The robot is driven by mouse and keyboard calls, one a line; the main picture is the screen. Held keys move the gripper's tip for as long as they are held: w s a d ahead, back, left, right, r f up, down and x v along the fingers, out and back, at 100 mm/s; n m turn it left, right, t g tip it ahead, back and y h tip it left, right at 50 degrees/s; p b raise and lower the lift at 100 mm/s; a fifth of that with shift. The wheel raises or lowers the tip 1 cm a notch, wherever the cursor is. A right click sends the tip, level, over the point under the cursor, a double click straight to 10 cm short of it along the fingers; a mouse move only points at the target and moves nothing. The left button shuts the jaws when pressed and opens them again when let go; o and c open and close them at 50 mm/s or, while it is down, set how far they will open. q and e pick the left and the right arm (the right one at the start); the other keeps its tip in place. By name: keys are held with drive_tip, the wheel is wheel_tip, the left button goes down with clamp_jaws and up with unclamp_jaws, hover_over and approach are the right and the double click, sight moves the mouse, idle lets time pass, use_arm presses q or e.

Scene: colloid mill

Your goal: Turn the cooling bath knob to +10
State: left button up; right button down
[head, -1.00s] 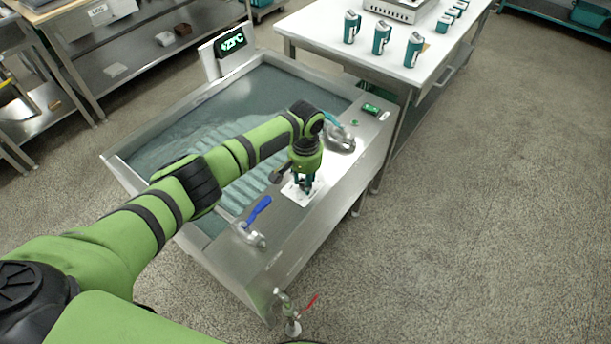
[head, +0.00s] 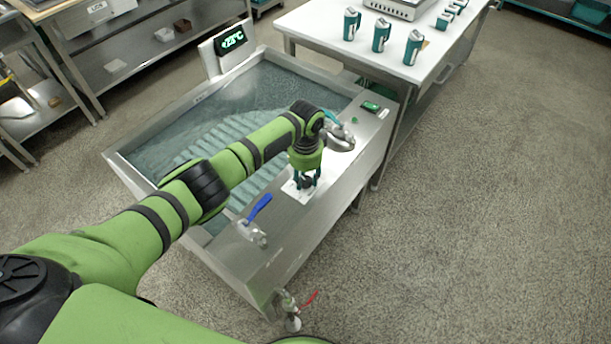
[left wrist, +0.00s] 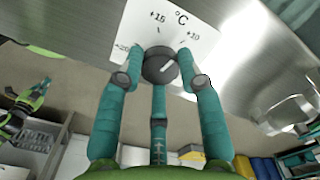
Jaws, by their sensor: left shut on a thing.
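The cooling bath (head: 285,258) is a steel tank of water with a broad front ledge. A round dark knob (left wrist: 159,65) sits on a white dial plate (head: 290,189) on that ledge. In the left wrist view the plate carries °C, +20, +15 and +10 marks. The knob's pale pointer line slants toward the upper right, roughly toward +10; I cannot tell whether it lines up exactly. My left gripper (head: 307,181) points down over the plate.
A display (head: 232,40) at the bath's back corner reads about 23°C. A blue-handled valve (head: 258,210) and a steel fitting (head: 340,138) flank the dial. A red-handled tap (head: 292,308) is below. A white table (head: 330,30) with teal mugs stands behind; floor at right is clear.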

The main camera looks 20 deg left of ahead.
sight(305, 180)
use_arm(q)
drive_tip(key=shift+s+f+m, duration=0.15)
drive_tip(key=shift+s+m, duration=0.05)
drive_tip(key=shift+m, duration=1.4)
drive_tip(key=o, duration=1.1)
drive_tip(key=shift+o, duration=0.2)
drive_tip(key=shift+w, duration=0.1)
drive_tip(key=shift+r, duration=0.2)
drive_tip(key=shift+w+r, duration=0.1)
drive_tip(key=shift+r, duration=0.2)
wheel_tip(305, 180, up, 11)
